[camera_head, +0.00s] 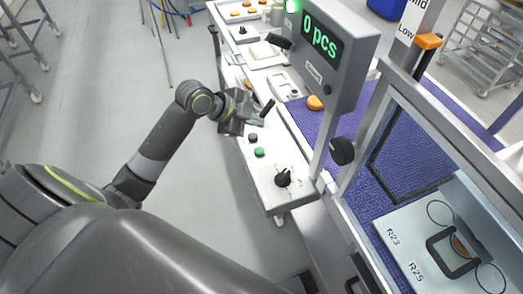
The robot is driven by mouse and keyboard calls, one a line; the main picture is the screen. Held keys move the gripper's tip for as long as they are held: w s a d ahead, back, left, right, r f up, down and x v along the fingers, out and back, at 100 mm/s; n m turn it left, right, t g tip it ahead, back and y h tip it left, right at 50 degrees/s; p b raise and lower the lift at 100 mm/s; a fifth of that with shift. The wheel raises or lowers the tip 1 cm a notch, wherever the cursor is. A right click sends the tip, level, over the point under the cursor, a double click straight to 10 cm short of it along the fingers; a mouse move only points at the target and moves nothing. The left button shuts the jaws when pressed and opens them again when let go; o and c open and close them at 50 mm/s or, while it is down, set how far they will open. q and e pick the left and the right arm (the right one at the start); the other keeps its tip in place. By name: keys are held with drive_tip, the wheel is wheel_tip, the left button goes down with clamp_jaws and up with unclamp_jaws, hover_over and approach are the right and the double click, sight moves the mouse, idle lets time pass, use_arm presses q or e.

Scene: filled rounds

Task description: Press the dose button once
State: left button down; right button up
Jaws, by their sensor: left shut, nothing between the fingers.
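A white control panel (267,186) runs along the near side of the machine. On it are a green button (259,152), a dark grey button (252,137) and a black rotary knob (283,178). I cannot read any label, so which one is the dose button is not clear. My left gripper (264,112) is shut and empty. In the picture it is just above the dark button and apart from the green one. It may hide a part of the panel. My right gripper is not in view.
A grey display (321,46) reads "0 pcs" in green, with a green lamp (292,6) beside it. A purple belt (395,150) runs behind a metal frame (433,122). A grey plate marked R23 and R25 (408,243) is at lower right. Open floor lies left.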

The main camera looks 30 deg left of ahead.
use_arm(q)
drive_tip(key=shift+a+f, duration=0.1)
drive_tip(key=shift+a, duration=0.1)
drive_tip(key=shift+f, duration=0.1)
drive_tip(key=b, duration=0.7)
hover_over(255, 151)
wheel_tip(255, 151, down, 7)
drive_tip(key=shift+d+f, duration=0.1)
drive_tip(key=shift+f, duration=0.05)
drive_tip(key=shift+f+b, duration=0.3)
drive_tip(key=shift+f, duration=0.4)
idle(1.0)
drive_tip(key=shift+f, duration=0.35)
